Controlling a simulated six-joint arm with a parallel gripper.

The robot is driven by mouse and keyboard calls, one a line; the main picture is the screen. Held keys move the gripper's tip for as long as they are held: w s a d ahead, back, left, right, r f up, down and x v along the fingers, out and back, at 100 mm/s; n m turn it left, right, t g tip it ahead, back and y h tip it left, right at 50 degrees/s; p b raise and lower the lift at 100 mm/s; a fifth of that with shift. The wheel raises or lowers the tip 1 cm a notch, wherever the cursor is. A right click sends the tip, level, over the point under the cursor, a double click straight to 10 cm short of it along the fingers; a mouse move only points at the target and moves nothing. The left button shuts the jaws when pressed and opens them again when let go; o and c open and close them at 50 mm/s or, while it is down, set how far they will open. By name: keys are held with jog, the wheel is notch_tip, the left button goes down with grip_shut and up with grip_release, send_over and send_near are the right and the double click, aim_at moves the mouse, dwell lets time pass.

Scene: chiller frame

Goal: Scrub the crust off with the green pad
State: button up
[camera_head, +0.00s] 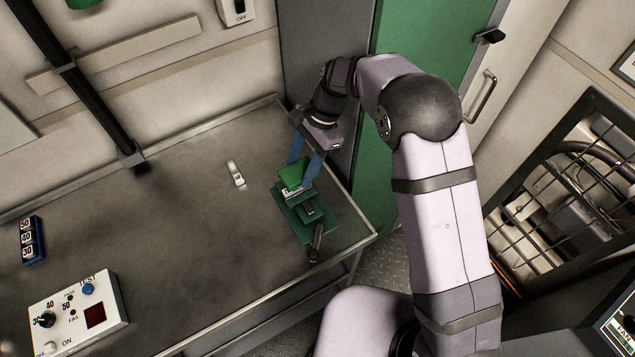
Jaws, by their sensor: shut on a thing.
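The green pad (293,174) is between the two blue fingers of my gripper (304,173), which is shut on it. The gripper points down near the right end of the bench. The pad is right above or touching a pale metal piece (291,191) at the back of a dark green fixture (320,222). I cannot tell if the two touch. The fixture has a stepped middle and a dark handle (316,243) at its front. The pad and fingers hide part of the metal piece, and I cannot make out the crust.
A small white object (235,173) lies on the grey bench (180,240), left of the fixture. A white control box (75,313) and a blue numbered block (32,240) are at the left. A black post (90,95) stands at the back. The bench middle is clear.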

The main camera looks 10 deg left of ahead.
jog(key=shift+w+a+r, duration=0.25)
jog(key=shift+w+a, duration=0.15)
jog(key=shift+w, duration=0.1)
jog(key=shift+w+a+r, duration=0.25)
jog(key=shift+w+a, duration=0.15)
jog(key=shift+w, duration=0.1)
